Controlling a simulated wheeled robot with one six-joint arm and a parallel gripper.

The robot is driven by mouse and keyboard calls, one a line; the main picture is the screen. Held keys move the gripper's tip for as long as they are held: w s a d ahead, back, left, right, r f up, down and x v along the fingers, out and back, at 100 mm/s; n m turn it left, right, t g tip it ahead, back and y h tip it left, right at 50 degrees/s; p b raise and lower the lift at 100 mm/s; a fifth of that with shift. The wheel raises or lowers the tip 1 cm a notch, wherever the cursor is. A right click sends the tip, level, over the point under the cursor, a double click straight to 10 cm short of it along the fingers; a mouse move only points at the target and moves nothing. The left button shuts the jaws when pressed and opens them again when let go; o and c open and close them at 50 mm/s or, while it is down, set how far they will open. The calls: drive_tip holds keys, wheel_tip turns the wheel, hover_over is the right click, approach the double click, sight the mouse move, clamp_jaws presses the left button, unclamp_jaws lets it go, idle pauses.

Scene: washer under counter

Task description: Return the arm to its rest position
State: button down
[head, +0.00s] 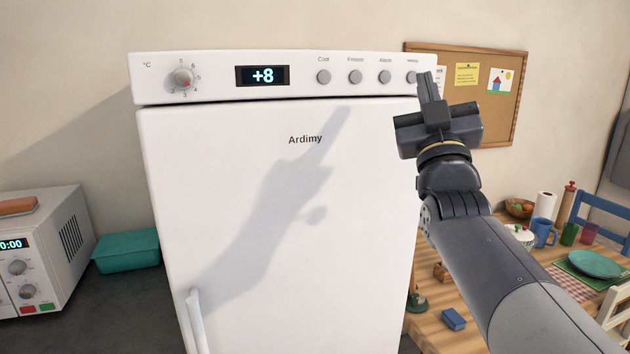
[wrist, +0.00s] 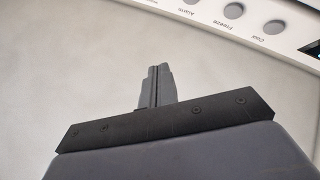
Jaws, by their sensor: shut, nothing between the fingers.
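My gripper (head: 427,86) is shut and empty, with its fingers pointing up. It is raised in front of the upper right of a white fridge (head: 270,200), and its tip overlaps the panel's right end in the head view. My arm reaches up from the lower right and casts a shadow on the fridge door. In the wrist view my gripper (wrist: 157,72) shows its two fingers together, with the fridge panel's buttons upside down beyond. I cannot tell whether the fingertips touch the panel.
A microwave (head: 45,250) and a teal container (head: 127,252) are at the left. A wooden table (head: 440,325) with dishes and cups is at the right, below a cork board (head: 500,120).

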drive_tip(key=w, duration=0.1)
drive_tip(key=w+a+p, duration=0.1)
drive_tip(key=w, duration=0.2)
drive_tip(key=shift+w+a+r, duration=0.25)
drive_tip(key=shift+w+r, duration=0.05)
drive_tip(key=shift+w, duration=0.05)
idle(0.6)
drive_tip(key=shift+w+p, duration=0.2)
drive_tip(key=shift+p, duration=0.85)
